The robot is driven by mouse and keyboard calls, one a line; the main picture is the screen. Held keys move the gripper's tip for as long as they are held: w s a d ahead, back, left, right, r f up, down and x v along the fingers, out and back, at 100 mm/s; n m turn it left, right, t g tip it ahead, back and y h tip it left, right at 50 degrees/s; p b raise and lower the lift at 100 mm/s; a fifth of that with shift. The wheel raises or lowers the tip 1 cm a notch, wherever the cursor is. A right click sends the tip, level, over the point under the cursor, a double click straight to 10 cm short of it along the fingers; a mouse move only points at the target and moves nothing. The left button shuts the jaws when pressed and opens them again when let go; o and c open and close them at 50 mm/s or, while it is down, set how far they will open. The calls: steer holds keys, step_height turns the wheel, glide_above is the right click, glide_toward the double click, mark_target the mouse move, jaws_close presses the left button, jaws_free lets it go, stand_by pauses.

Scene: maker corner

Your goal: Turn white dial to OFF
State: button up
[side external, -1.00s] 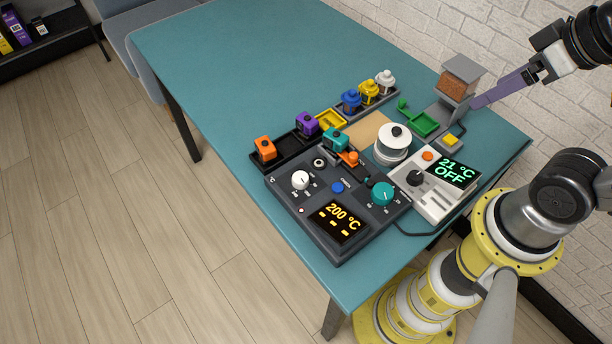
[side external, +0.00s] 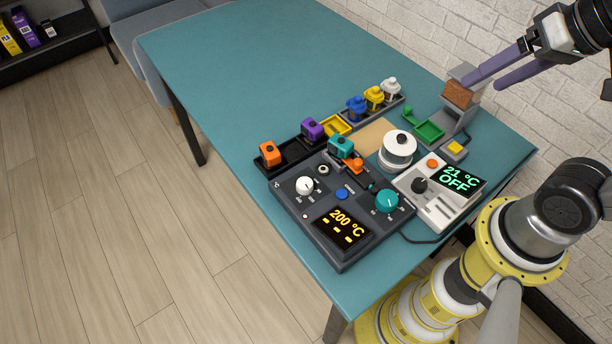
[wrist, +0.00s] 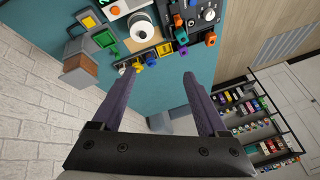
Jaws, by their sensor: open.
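The white dial (side external: 304,186) is a small round knob at the upper left of the dark control box (side external: 322,250), on the near part of the teal table. The marks around it are too small to read. It also shows near the top right of the wrist view (wrist: 209,15). The box's screen (side external: 342,228) reads 200 °C. My gripper (side external: 482,78) is at the upper right in the side view, above the table's far right end and well away from the dial. Its two purple fingers (wrist: 158,84) are spread apart with nothing between them.
A grey station (side external: 438,190) with a dark knob reads 21 °C OFF beside the box. A white spool (side external: 398,150), colored blocks, several small jars and a brown-fronted hopper (side external: 458,94) stand behind. The table's far left half (side external: 240,70) is clear.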

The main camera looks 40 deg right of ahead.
steer(key=w+a+m+g+y, duration=0.2)
steer(key=w+a+m, duration=0.35)
steer(key=w, duration=0.35)
steer(key=m+g+y, duration=0.2)
steer(key=m+g, duration=0.3)
glide_above(305, 183)
steer(key=w+d, duration=0.1)
steer(key=d, duration=0.5)
step_height(305, 183, down, 16)
steer(key=x, duration=1.4)
steer(key=shift+w+d+f, duration=0.1)
steer(key=shift+w+d, duration=0.05)
steer(key=shift+w, duration=0.05)
steer(key=shift+h, duration=0.3)
jaws_close()
